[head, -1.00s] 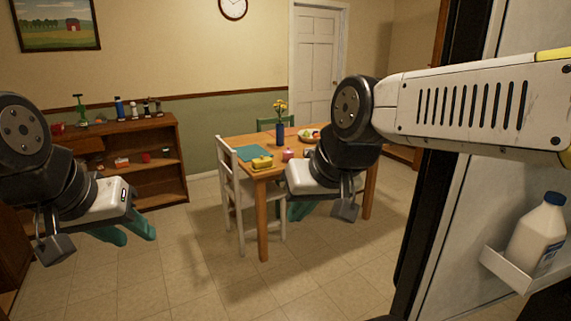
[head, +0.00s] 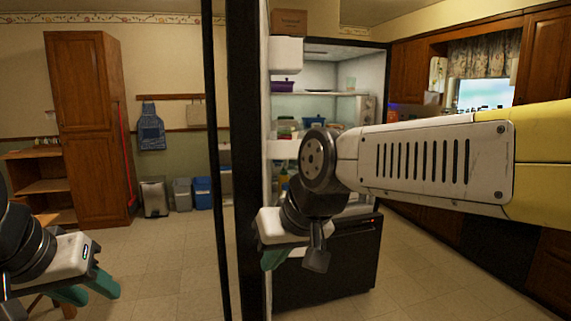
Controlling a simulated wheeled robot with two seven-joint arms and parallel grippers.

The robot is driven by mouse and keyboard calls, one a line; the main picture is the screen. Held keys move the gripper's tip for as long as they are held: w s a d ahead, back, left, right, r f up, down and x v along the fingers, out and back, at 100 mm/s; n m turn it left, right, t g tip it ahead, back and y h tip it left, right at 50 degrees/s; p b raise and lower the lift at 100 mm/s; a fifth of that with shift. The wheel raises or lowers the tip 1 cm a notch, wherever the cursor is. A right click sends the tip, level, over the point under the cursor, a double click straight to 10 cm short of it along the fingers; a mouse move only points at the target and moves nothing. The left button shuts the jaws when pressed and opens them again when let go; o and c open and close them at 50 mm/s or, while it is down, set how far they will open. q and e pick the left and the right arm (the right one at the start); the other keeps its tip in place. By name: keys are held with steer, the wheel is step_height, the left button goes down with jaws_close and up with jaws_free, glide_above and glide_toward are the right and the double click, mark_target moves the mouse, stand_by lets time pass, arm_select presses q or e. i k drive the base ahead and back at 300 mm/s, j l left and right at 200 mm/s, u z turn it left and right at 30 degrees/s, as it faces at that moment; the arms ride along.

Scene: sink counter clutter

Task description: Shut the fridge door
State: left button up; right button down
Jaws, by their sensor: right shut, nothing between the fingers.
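The fridge (head: 330,265) stands open in the middle of the head view, with its lit white interior and several items on its shelves showing. Its door (head: 246,150) is swung out towards me and seen nearly edge-on as a tall black strip, with white inner bins on its right side. My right gripper (head: 275,260) is shut and empty. It overlaps the lower part of the door in the picture; I cannot tell whether it touches. My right arm hides part of the fridge interior. My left gripper (head: 88,290) is open and empty at the lower left, apart from the door.
A cardboard box (head: 289,22) sits on top of the fridge. A tall wooden cabinet (head: 88,120) and several bins (head: 182,194) stand by the back wall. Kitchen cabinets (head: 545,60) line the right. Floor (head: 150,260) is clear left of the door.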

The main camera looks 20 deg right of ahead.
mark_target(252, 55)
steer(key=i+j+z, duration=0.15)
steer(key=j+z, duration=1.15)
steer(key=i+j, duration=0.05)
steer(key=j, duration=0.05)
